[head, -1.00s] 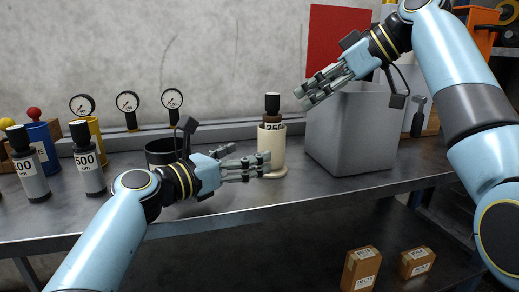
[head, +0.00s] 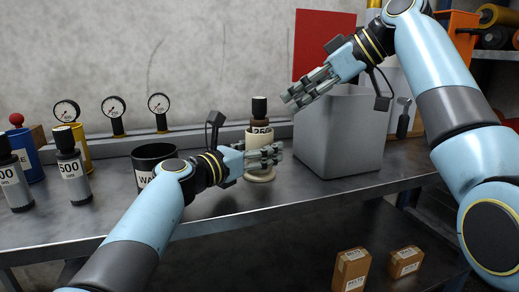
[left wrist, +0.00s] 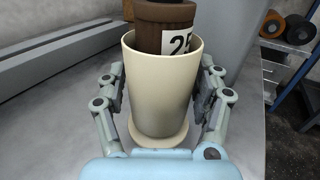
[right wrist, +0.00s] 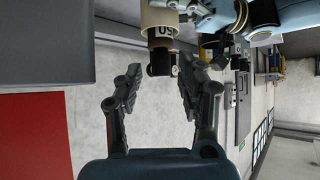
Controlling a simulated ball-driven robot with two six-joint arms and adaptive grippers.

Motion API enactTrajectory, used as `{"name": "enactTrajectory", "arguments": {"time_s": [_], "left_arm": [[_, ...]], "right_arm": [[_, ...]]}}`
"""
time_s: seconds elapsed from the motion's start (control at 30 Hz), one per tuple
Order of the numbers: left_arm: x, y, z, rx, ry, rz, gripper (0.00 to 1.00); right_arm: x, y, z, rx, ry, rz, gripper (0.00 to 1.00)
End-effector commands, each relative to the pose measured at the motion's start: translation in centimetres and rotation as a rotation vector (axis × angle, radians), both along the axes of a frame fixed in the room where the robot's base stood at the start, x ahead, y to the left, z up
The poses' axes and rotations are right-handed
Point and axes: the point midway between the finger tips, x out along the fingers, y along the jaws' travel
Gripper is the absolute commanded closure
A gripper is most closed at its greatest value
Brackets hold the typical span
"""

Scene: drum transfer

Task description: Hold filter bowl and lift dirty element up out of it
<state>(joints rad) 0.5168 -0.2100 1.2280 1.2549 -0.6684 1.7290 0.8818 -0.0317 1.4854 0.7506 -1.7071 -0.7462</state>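The cream filter bowl (head: 260,172) stands upright on the bench in the head view. The dirty element, brown with a black knob (head: 259,107) and a number label, stands in it with its top above the rim. My left gripper (head: 264,156) is around the bowl. In the left wrist view its open fingers flank the bowl (left wrist: 160,95), pads very close to both walls; contact is unclear. My right gripper (head: 290,98) is open and empty, just right of and above the knob. The right wrist view shows the element (right wrist: 160,42) beyond its fingertips.
A large grey bin (head: 338,135) stands right of the bowl, beneath my right gripper. A black cup (head: 153,160) stands left of it, behind my left arm. Labelled cylinders (head: 73,175) stand at the far left; gauges (head: 113,107) line the back.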

Motion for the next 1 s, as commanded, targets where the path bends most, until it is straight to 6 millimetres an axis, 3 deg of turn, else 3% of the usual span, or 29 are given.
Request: {"name": "enactTrajectory", "arguments": {"time_s": [0.03, 0.5, 0.73, 0.87, 1.0], "left_arm": [[0.0, 0.0, 0.0, 0.000, 0.000, 0.000, 0.41], [0.0, 0.0, 0.0, 0.000, 0.000, 0.000, 1.00], [0.0, 0.0, 0.0, -0.001, 0.001, 0.000, 1.00], [0.0, 0.0, 0.0, -0.001, 0.001, 0.000, 1.00], [0.0, 0.0, 0.0, -0.001, 0.001, 0.000, 1.00]], "right_arm": [[0.0, 0.0, 0.0, 0.000, 0.000, 0.000, 0.62], [0.0, 0.0, 0.0, 0.000, 0.000, 0.000, 0.62], [0.0, 0.0, 0.0, 0.000, 0.000, 0.000, 0.62], [0.4, 0.3, 0.4, -0.012, 0.007, 0.001, 0.45], [1.8, 1.5, 2.3, -0.093, 0.056, 0.004, 0.43]]}}
